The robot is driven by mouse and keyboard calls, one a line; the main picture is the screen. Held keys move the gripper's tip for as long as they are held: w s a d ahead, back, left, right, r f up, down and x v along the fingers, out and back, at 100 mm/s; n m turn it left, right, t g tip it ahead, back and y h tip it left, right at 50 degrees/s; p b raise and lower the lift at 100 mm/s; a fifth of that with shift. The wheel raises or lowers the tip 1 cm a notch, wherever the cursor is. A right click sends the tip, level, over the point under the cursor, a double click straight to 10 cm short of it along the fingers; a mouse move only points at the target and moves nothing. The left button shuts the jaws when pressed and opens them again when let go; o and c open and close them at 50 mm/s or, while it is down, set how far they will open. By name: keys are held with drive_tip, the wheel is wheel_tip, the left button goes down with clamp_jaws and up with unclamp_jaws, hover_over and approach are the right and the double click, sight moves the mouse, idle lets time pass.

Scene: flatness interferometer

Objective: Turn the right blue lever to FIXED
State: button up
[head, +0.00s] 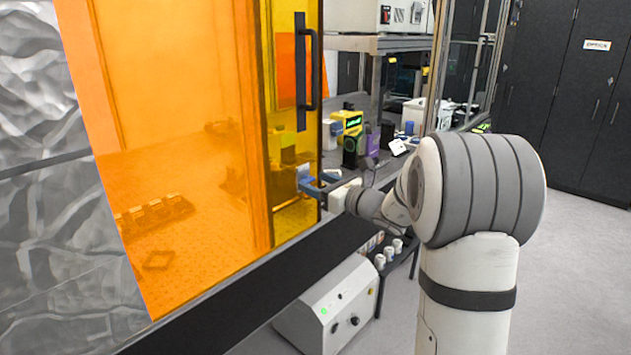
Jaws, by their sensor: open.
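My gripper (314,186) is at the right edge of the orange enclosure, at the end of my arm, which reaches in from the right. Its fingers are apart and point left toward a small pale blue-grey part (304,174) just inside the opening. This part may belong to the blue lever, but it is too small to be sure. I cannot tell whether the fingers touch it or surround it. No FIXED label can be read, and the lever's turn position cannot be made out.
An orange panel (180,130) with a black handle (303,75) stands left of my gripper. A black ledge (285,270) runs below. A bench behind holds a yellow-green device (349,122) and a purple box (369,144). A white control box (330,305) stands below. Grey floor is clear at right.

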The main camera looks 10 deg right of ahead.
drive_tip(key=shift+w+a, duration=0.35)
drive_tip(key=shift+w, duration=0.1)
drive_tip(key=c, duration=1)
drive_tip(key=shift+f, duration=0.1)
